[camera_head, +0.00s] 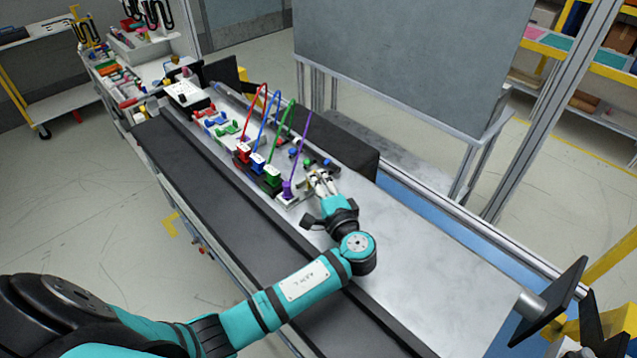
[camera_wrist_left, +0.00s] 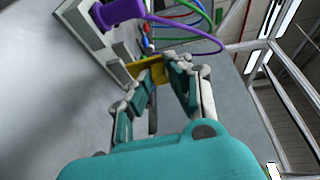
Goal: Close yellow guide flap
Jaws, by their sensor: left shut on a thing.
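The yellow guide flap (camera_wrist_left: 150,69) shows in the left wrist view as a small yellow piece beside a light grey block (camera_wrist_left: 100,40). My left gripper (camera_wrist_left: 160,70) is shut on the flap, with one finger on each side of it. The fingers hide part of the flap, so its exact angle is hard to tell. In the head view my left gripper (camera_head: 319,180) reaches over the grey worktop, just right of the purple connector (camera_head: 287,189). The flap is too small to make out clearly there. My right gripper does not show.
Red (camera_head: 242,153), blue (camera_head: 257,162) and green (camera_head: 271,176) connectors with looping cables stand in a row beyond the purple one. A black box (camera_head: 345,145) lies behind them. The worktop (camera_head: 420,260) is bare toward the lower right.

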